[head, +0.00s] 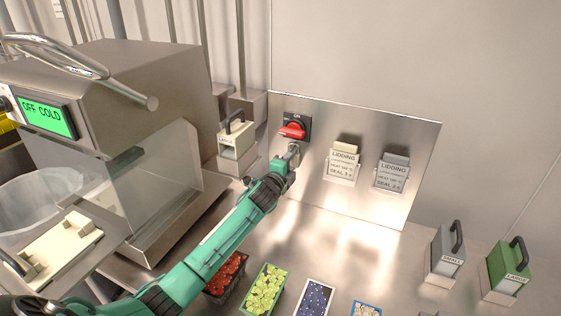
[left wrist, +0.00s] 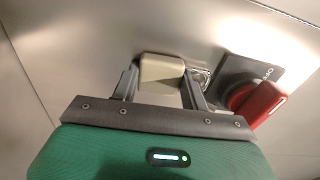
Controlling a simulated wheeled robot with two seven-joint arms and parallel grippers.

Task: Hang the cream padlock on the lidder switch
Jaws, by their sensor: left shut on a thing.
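The lidder switch (head: 294,128) has a red handle on a dark plate, on the steel wall panel. It also shows at the right in the left wrist view (left wrist: 257,98). My left gripper (head: 293,154) is just below the switch. In the left wrist view, its fingers (left wrist: 160,88) are shut on the cream padlock (left wrist: 161,68). The padlock's metal shackle (left wrist: 201,77) points right and reaches the edge of the switch. I cannot tell whether it passes through the switch. In the head view the gripper mostly hides the padlock. My right gripper is not in view.
Grey (head: 446,254) and green (head: 509,271) ones stand at right. Several food trays (head: 264,291) line the front. The sealing machine (head: 125,85) fills the left.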

